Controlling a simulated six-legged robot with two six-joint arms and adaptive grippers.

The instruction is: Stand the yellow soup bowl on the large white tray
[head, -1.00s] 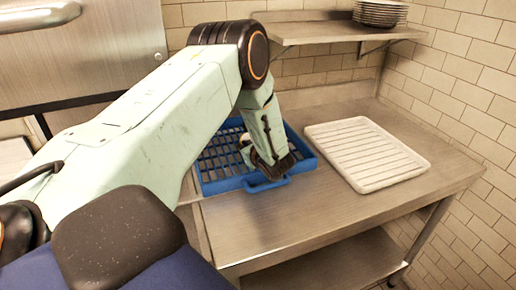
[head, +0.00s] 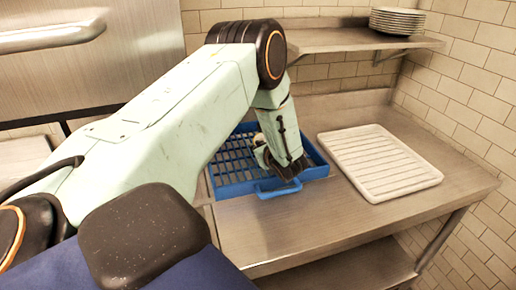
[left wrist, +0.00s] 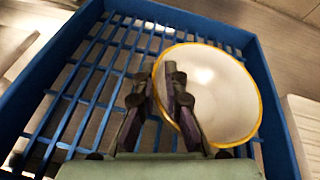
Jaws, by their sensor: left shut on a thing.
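The yellow soup bowl, pale inside with a yellow rim, shows in the left wrist view (left wrist: 215,95). It is in the blue crate, at its right side in that view. My left gripper (left wrist: 175,105) is shut on the bowl's rim, one finger inside and one outside. In the head view my left gripper (head: 285,168) reaches down into the crate near its front right corner and hides most of the bowl. The large white tray (head: 380,163) lies flat and empty on the steel counter, right of the crate. My right gripper is not in view.
The blue crate (head: 236,190) has a slatted floor, raised walls and a front handle. The steel counter (head: 300,228) is bare in front of it. A shelf (head: 350,40) with a stack of plates (head: 403,21) is above the counter's back. A tiled wall stands at the right.

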